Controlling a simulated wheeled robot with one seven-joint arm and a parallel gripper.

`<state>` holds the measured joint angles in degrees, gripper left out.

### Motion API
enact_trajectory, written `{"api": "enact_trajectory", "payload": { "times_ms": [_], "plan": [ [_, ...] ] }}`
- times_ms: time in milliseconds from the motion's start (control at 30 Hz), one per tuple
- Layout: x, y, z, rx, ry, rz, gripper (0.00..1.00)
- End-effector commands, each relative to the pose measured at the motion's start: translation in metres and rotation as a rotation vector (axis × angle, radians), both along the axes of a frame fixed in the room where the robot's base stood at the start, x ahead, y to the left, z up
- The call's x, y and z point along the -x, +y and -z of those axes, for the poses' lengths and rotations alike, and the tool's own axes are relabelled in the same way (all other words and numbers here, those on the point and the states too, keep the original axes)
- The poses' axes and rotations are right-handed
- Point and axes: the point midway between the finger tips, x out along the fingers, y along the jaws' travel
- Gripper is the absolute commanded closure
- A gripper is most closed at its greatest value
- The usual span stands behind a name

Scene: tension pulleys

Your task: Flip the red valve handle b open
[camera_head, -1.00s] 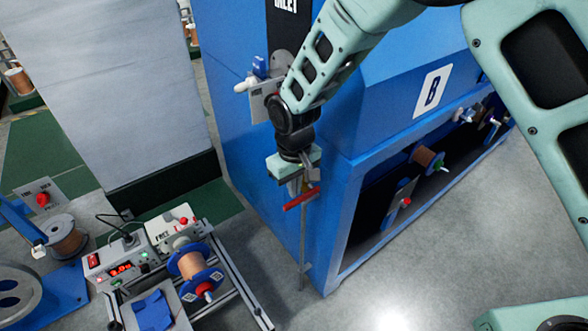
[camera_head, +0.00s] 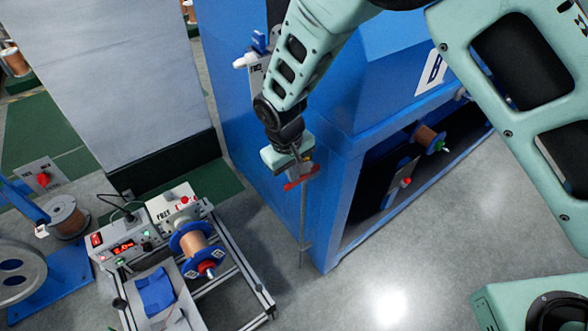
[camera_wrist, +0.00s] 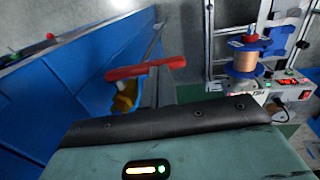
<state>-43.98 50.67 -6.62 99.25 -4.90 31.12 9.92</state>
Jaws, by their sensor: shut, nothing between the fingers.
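The red valve handle (camera_head: 301,179) is a short bar on a thin vertical pipe (camera_head: 303,225) at the near corner of the blue machine. In the wrist view the handle (camera_wrist: 145,68) lies roughly across the pipe, above a brass-yellow valve body (camera_wrist: 126,97). My gripper (camera_head: 298,160) is shut and empty, just above and left of the handle in the head view. The mint palm and dark wrist hide the pipe's upper part. Fingertips are hard to make out, so I cannot tell whether they touch the handle.
The blue machine (camera_head: 338,232) with a white B plate (camera_head: 431,72) stands right of the pipe. A bench frame with a copper spool (camera_head: 196,243) and control boxes (camera_head: 124,246) is at lower left.

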Motion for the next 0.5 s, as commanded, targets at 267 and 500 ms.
{"api": "enact_trajectory", "payload": {
  "times_ms": [267,500],
  "plan": [
    [0.005,0.007,0.022,0.204,-0.138,-0.011,1.00],
    [0.005,0.008,0.041,0.393,-0.267,-0.008,1.00]
  ]
}}
